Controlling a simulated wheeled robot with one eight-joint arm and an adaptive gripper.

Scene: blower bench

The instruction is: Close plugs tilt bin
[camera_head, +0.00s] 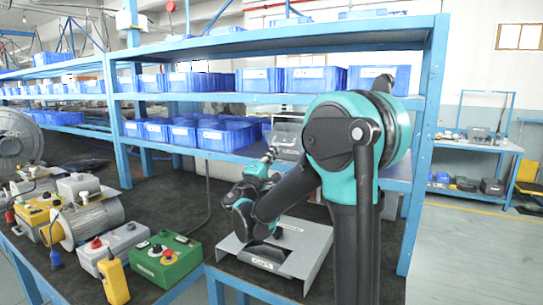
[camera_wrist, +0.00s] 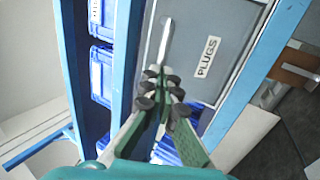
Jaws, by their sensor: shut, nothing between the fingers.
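The plugs tilt bin (camera_wrist: 215,35) fills the upper middle of the wrist view. It has a grey front with a white "PLUGS" label (camera_wrist: 207,57) and a pale bar-shaped handle (camera_wrist: 166,40). In the head view the grey bin (camera_head: 287,139) stands at the right end of the lower shelf, partly hidden by my arm; how far it is tilted is unclear. My gripper (camera_wrist: 160,72) is shut and empty, its tips over the bin front near the handle's lower end. I cannot tell whether they touch. In the head view my gripper (camera_head: 270,154) is small beside the bin.
Blue bins (camera_head: 228,135) line the shelf left of the grey bin, with more above. A blue rack post (camera_head: 427,140) stands to the right. Below my arm is a grey metal tray (camera_head: 300,265). A motor (camera_head: 92,219) and control boxes (camera_head: 167,262) crowd the left bench.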

